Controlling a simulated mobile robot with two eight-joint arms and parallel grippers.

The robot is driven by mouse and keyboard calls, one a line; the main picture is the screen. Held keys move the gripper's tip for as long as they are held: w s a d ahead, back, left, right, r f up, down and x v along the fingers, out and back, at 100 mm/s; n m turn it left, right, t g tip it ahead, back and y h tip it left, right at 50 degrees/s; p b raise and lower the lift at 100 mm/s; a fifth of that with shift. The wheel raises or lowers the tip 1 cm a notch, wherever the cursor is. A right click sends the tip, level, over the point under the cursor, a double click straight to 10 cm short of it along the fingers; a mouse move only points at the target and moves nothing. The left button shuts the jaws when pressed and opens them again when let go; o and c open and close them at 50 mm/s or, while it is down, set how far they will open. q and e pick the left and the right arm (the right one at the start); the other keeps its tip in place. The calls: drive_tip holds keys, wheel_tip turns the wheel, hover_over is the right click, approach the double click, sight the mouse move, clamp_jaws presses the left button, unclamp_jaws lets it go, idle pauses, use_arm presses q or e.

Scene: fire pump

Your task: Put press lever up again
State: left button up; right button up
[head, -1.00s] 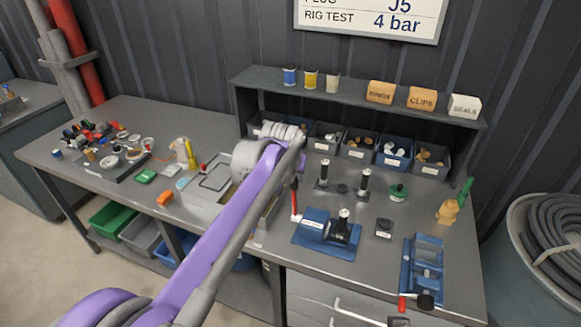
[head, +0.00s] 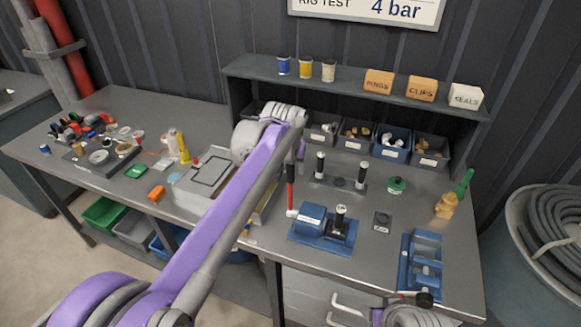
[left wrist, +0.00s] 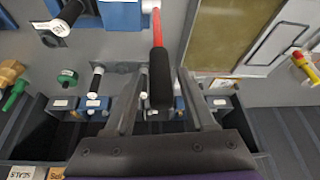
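The press lever (head: 290,188) is a red rod with a black grip. It stands roughly upright at the left side of the blue press (head: 312,220) in the head view. In the left wrist view the lever's black grip (left wrist: 160,80) lies between the two fingers of my left gripper (left wrist: 160,92). The fingers are apart, with gaps showing on both sides of the grip. In the head view my left gripper (head: 301,150) is at the lever's upper end, partly hidden by its own wrist.
A steel block with two black-handled posts (head: 338,182) stands behind the press. A blue vise-like fixture (head: 420,262) is at the front right. Labelled bins (head: 392,148) line the shelf. A grey tray (head: 208,172) lies left of the lever.

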use_arm(q)
drive_tip(key=shift+r, duration=0.1)
drive_tip(key=v, duration=1)
drive_tip(key=shift+s+r, duration=0.15)
drive_tip(key=shift+r, duration=0.15)
drive_tip(key=shift+a, duration=0.1)
drive_tip(key=s+a+f, duration=0.4)
drive_tip(key=s+f, duration=0.3)
drive_tip(key=s, duration=0.2)
drive_tip(key=s+a+f+n, duration=0.1)
drive_tip(key=s+a+f, duration=0.4)
drive_tip(key=s+f, duration=0.2)
drive_tip(key=s+a+f+t, duration=0.1)
drive_tip(key=s+a+f, duration=0.4)
drive_tip(key=s, duration=0.6)
wheel_tip(320, 180, down, 2)
drive_tip(key=shift+s+f+n+y, duration=0.2)
drive_tip(key=shift+n+y, duration=0.1)
drive_tip(key=shift+n, duration=0.1)
